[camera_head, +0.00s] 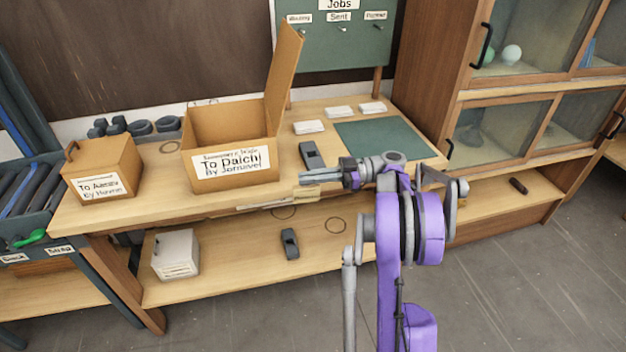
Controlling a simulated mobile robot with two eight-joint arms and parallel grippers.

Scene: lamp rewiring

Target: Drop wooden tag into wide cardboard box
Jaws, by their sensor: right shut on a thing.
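The wide cardboard box (205,178) stands on the workbench left of centre. Its top is open, with a tall flap raised at its right side, and a white label is on its front. My right gripper (306,176) comes in from the right, and its fingers point left toward the box's right front corner, outside the box. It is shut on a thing. A small pale wooden piece, apparently the wooden tag (308,193), shows just below the fingertips; its exact hold is too small to make out. My left gripper is not in view.
A smaller cardboard box (92,175) stands left of the wide one. A dark device (311,154), white card stacks (308,127) and a green mat (388,139) lie on the workbench (160,190). The lower shelf holds a white box (175,254) and another dark device (290,243).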

